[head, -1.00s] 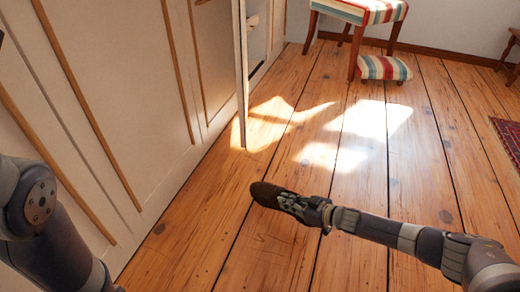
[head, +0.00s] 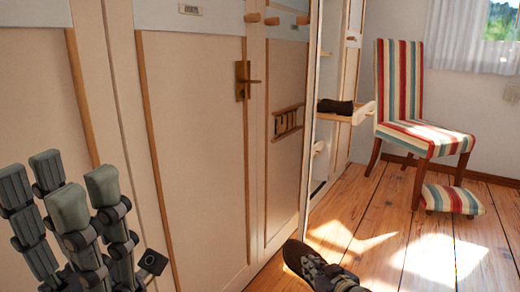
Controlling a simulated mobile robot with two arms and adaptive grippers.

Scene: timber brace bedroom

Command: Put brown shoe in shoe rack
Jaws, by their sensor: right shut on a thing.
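A dark brown shoe (head: 296,254) shows at the bottom middle of the head view. My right gripper (head: 322,273) is shut on it and holds it out over the wooden floor, in front of the cupboard. Part of this gripper is cut off by the lower edge. My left gripper (head: 72,205) stands at the lower left with its fingers up and apart, empty, in front of a cream panel. The shoe rack cannot be told for sure; an open cupboard (head: 325,70) at the middle right has shelves, one with a dark brown item (head: 336,107) on it.
A cream door with a brass handle (head: 243,82) and wooden trim lines the left. A striped chair (head: 420,125) and a striped footstool (head: 452,199) stand to the right of the open cupboard. The sunlit floor (head: 400,235) in front of them is clear.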

